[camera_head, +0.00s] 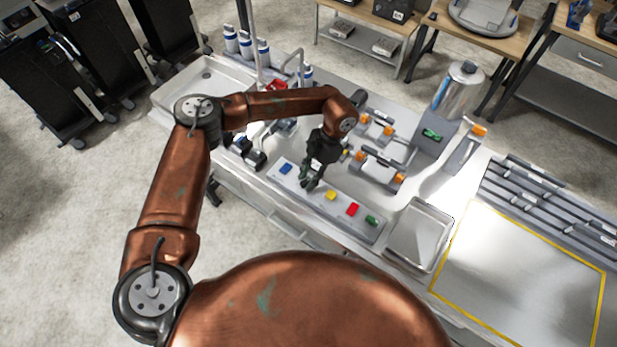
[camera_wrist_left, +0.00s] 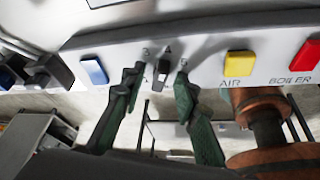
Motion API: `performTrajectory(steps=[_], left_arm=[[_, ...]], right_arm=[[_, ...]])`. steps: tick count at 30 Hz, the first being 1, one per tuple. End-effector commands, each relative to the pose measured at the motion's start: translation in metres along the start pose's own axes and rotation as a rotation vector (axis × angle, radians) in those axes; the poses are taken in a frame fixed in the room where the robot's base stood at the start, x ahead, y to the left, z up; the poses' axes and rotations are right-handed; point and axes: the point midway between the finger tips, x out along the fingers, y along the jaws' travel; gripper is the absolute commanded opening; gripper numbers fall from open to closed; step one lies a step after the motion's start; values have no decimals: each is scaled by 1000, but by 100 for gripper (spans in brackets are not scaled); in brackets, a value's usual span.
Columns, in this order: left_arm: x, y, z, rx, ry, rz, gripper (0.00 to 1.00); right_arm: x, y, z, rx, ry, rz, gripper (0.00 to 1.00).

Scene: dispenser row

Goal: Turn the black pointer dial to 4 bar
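The black pointer dial (camera_wrist_left: 162,72) sits on the grey control panel between the numerals 3, 4 and 5 in the left wrist view. Its narrow pointer appears to face near the 4, but its exact angle is hard to read. My left gripper (camera_wrist_left: 158,77) has its two dark green fingers apart, one on each side of the dial. Gaps show between the fingers and the dial. In the head view my left gripper (camera_head: 310,181) is over the control panel (camera_head: 274,174) and hides the dial. My right gripper is not in view.
A blue button (camera_wrist_left: 94,71) lies left of the dial and a yellow button (camera_wrist_left: 238,64), labelled AIR, to its right. A red button (camera_head: 352,209) and green button (camera_head: 371,220) follow. Orange-ended fixtures (camera_head: 380,170) stand behind the panel. A metal tray (camera_head: 420,237) is at right.

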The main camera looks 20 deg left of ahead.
Motion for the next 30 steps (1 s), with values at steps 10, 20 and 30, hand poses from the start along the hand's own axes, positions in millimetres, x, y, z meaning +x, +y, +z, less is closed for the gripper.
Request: performTrajectory(steps=[10, 20, 30], left_arm=[[-56, 0, 1, 0, -4, 2, 28], [-110, 0, 1, 1, -2, 1, 28], [-120, 0, 0, 1, -1, 0, 28]], right_arm=[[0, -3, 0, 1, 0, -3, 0], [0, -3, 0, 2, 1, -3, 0], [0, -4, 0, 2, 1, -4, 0]])
